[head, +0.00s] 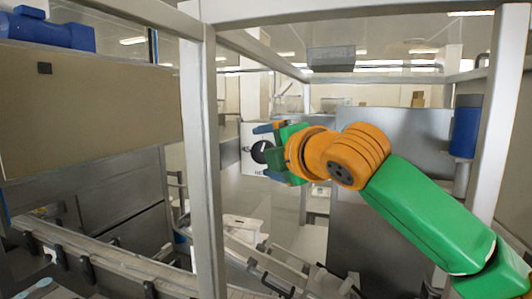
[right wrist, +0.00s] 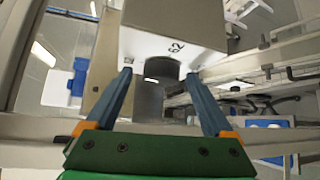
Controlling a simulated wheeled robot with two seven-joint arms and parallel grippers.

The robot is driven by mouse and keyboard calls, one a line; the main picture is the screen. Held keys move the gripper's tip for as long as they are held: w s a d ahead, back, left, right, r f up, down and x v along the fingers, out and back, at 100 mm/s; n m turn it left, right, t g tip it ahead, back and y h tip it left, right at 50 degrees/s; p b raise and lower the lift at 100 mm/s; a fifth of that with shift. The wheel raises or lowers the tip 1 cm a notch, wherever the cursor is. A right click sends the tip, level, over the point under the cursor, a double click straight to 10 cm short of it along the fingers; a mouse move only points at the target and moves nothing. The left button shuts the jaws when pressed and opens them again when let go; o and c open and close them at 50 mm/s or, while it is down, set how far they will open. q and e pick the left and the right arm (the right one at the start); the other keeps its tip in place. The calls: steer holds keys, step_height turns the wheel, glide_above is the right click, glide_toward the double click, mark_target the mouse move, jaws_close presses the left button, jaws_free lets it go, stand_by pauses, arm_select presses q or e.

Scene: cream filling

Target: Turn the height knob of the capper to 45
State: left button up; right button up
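The height knob (head: 261,152) is round and black with a light mark, on a white panel (head: 250,134) of the capper. In the right wrist view the dark knob (right wrist: 162,69) sits against the white panel face (right wrist: 205,58), with a black "62" printed by it. My right gripper (head: 268,153) is open, with one blue finger above and one below the knob in the head view. In the right wrist view the gripper (right wrist: 158,76) has a fingertip on each side of the knob, with a gap on both sides. The knob's pointer reading is too small to tell. My left gripper is not in view.
A steel frame post (head: 203,160) stands left of the panel, with a crossbar (head: 350,12) above. Another post (head: 498,120) is at the right. A conveyor rail (head: 90,262) runs along the lower left. Metal machine parts (head: 275,265) lie below the gripper.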

steer(key=shift+f, duration=0.1)
steer(key=b+v, duration=0.4)
steer(key=v, duration=0.3)
